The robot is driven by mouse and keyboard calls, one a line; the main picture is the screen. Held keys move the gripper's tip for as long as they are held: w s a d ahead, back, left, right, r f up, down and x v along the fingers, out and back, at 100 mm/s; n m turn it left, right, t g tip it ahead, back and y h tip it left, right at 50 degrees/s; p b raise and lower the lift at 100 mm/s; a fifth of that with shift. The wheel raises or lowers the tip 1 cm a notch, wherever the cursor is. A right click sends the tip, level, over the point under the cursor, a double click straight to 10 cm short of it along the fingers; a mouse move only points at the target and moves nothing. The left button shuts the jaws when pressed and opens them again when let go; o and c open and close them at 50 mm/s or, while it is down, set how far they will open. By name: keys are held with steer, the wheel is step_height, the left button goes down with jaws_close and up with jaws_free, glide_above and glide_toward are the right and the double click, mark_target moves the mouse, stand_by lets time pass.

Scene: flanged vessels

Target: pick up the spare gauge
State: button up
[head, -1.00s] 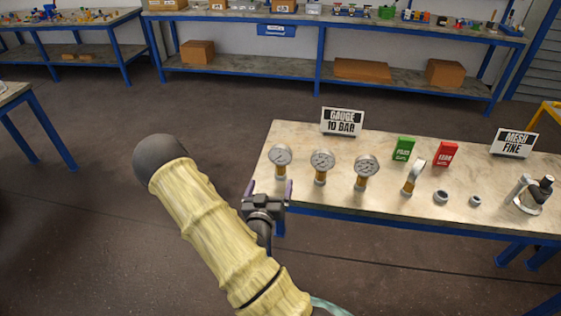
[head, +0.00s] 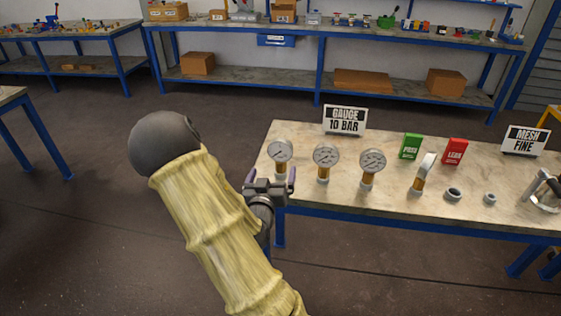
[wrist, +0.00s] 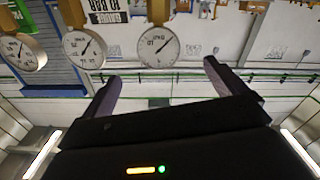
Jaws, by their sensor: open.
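Several round white-faced gauges on brass stems stand in a row on the table. In the head view they are the leftmost gauge (head: 280,151), a second gauge (head: 326,156), a third gauge (head: 372,161) and a fourth gauge (head: 426,168) turned side-on. I cannot tell which is the spare. My gripper (head: 271,177) is open and empty at the table's left front edge, by the leftmost gauge. The wrist view is upside down; there the leftmost gauge (wrist: 158,46) lies beyond the gap between the fingers of my gripper (wrist: 160,72), apart from them.
A "GAUGE 10 BAR" sign (head: 344,120) stands behind the gauges. A green box (head: 411,146), a red box (head: 455,151), two small rings (head: 454,193) and a "MESH FINE" sign (head: 525,140) are to the right. The floor left of the table is clear.

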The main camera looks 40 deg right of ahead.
mark_target(280, 153)
steer(key=x, duration=0.8)
steer(key=shift+r, duration=0.1)
steer(key=shift+w+d, duration=0.2)
steer(key=shift+d, duration=0.1)
steer(key=p+x, duration=0.1)
steer(key=x, duration=0.4)
steer(key=shift+f, duration=0.2)
steer(key=c, duration=1.2)
